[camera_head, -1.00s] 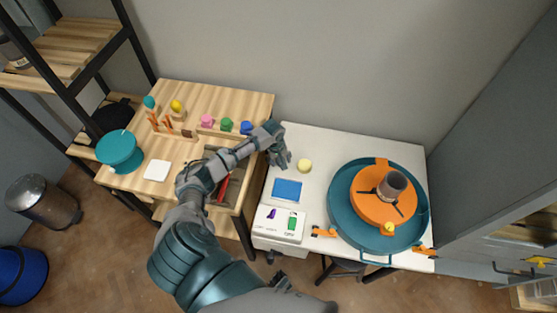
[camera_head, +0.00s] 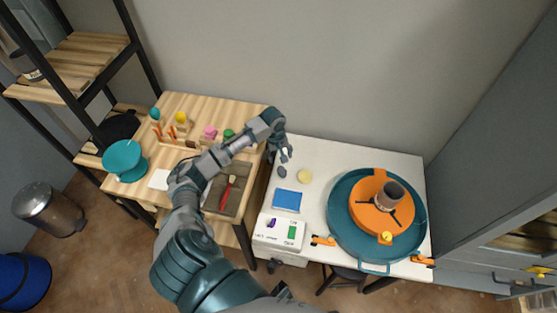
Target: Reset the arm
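My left arm reaches up from the bottom edge and bends right over the wooden table. Its gripper (camera_head: 281,152) is above the left back part of the white table, with its fingers apart and nothing seen between them. A small dark grey roundish piece (camera_head: 282,172) lies on the white table just below the fingertips, apart from them. A pale yellow round piece (camera_head: 305,176) lies to its right. My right gripper is not seen.
The wooden table (camera_head: 205,107) carries coloured pieces and a teal bowl (camera_head: 124,158). A tray (camera_head: 239,187) holds a red-handled tool (camera_head: 227,192). A blue pad (camera_head: 287,200) and a teal basin (camera_head: 344,239) with an orange wheel (camera_head: 366,212) and grey cup (camera_head: 390,194) stand right.

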